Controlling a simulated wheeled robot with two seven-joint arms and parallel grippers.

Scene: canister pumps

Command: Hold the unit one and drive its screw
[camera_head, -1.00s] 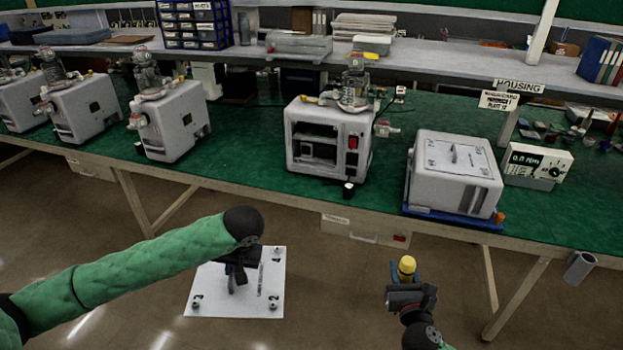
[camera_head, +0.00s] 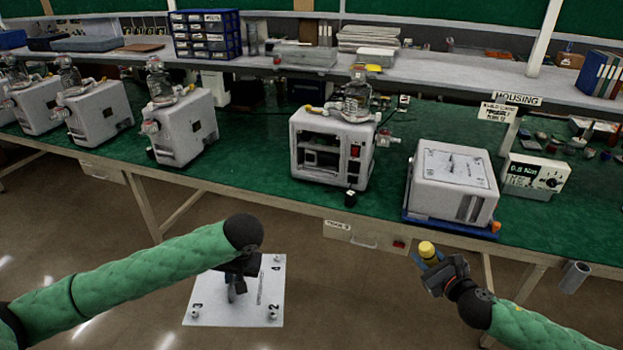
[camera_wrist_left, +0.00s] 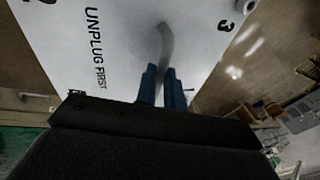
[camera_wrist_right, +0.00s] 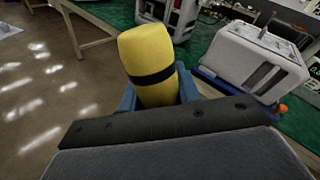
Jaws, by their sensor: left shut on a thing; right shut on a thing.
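My left gripper (camera_head: 235,287) is shut on the grey handle (camera_wrist_left: 166,45) of a white panel. The panel (camera_head: 207,300) has numbered corners, small screws and the words "UNPLUG FIRST". It hangs in front of the bench, over the floor. My right gripper (camera_head: 430,260) is shut on a yellow tool with a black band (camera_wrist_right: 148,55), apart from the panel; the tool's tip is not clear. An open-fronted white unit with a pump on top (camera_head: 307,125) stands mid-bench. A closed white unit (camera_head: 445,190) sits on a blue tray. I cannot tell which is unit one.
Several white pump units (camera_head: 190,135) stand on the green bench (camera_head: 250,170) at left. A small meter (camera_head: 535,175) stands at right by the "HOUSING" sign (camera_head: 517,99). A grey tube (camera_head: 575,275) is at the bench's front edge. The floor before the bench is clear.

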